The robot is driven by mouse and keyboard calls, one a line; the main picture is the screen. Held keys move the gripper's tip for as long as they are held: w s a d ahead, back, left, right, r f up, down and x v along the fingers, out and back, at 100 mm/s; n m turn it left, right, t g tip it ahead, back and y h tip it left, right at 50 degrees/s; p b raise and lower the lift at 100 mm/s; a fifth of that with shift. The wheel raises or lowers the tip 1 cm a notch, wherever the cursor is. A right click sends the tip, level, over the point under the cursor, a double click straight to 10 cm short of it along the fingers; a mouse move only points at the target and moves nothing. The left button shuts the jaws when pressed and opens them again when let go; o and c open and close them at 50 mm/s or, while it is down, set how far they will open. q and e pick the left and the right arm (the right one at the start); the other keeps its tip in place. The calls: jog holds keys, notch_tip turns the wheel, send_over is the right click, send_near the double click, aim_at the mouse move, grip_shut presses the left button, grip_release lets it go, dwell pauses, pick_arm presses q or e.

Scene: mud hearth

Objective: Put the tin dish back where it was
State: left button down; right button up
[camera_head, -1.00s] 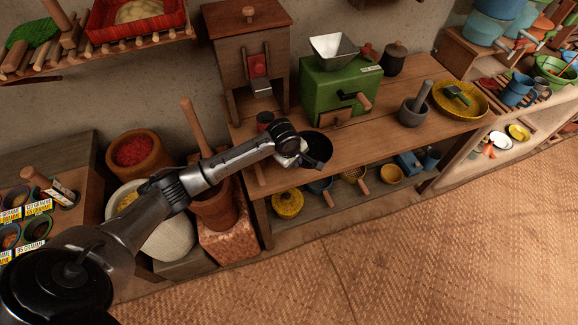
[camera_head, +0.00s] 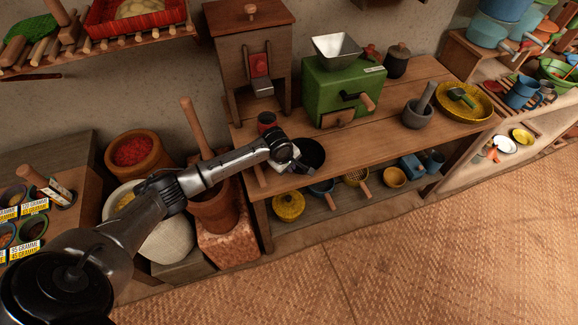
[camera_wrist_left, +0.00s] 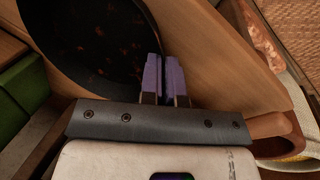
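The tin dish (camera_head: 314,152), dark and round with brownish specks inside, is at the front edge of the wooden bench, left of the green mill. It fills the upper left of the left wrist view (camera_wrist_left: 95,45). My left gripper (camera_head: 291,160) is at the dish's left side. In the left wrist view its two purple fingers (camera_wrist_left: 165,78) are close together, with the dish's rim running between them. I cannot tell whether the dish touches the bench top. My right gripper is not in view.
The green mill (camera_head: 345,90) and wooden box grinder (camera_head: 252,60) stand behind. A stone mortar (camera_head: 417,114) and yellow dish (camera_head: 478,108) are to the right. The bench top (camera_head: 375,128) is clear before the mortar.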

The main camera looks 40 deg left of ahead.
pick_arm(q)
jog(key=c, duration=1.8)
grip_release()
jog(key=shift+f, duration=0.1)
jog(key=o, duration=0.5)
jog(key=shift+c, duration=0.2)
